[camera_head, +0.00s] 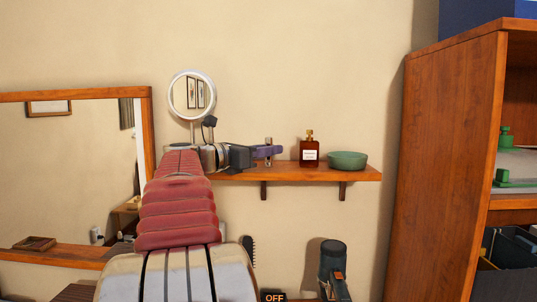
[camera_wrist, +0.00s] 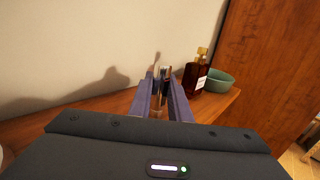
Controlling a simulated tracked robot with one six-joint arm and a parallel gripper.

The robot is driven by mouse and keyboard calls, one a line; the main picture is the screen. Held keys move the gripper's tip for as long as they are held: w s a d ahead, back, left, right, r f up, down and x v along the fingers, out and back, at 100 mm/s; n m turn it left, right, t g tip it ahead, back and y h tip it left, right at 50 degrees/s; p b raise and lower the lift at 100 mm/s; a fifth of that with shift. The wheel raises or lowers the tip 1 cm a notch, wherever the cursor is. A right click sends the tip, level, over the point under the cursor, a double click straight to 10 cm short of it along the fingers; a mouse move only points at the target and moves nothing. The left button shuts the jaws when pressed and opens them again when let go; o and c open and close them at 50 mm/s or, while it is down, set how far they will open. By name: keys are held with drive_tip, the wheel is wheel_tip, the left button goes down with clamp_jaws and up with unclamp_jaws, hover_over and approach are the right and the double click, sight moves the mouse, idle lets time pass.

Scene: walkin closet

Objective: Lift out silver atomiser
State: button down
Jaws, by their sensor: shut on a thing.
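The silver atomiser (camera_wrist: 165,76) is a slim upright cylinder between the fingers of my gripper (camera_wrist: 163,85) in the wrist view. In the head view the atomiser (camera_head: 269,143) shows at the tip of my gripper (camera_head: 268,152), above the wooden shelf (camera_head: 240,174). My gripper is shut on it. Its lower part is mostly hidden by the fingers, and I cannot tell whether its base touches the shelf.
An amber bottle with a gold cap (camera_head: 309,152) stands on the shelf just right of my gripper, with a green bowl (camera_head: 347,160) beyond it. A round mirror (camera_head: 191,96) stands behind my arm. A wooden cabinet (camera_head: 446,165) rises at the right.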

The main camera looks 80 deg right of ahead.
idle(0.3)
drive_tip(key=shift+r, duration=5.05)
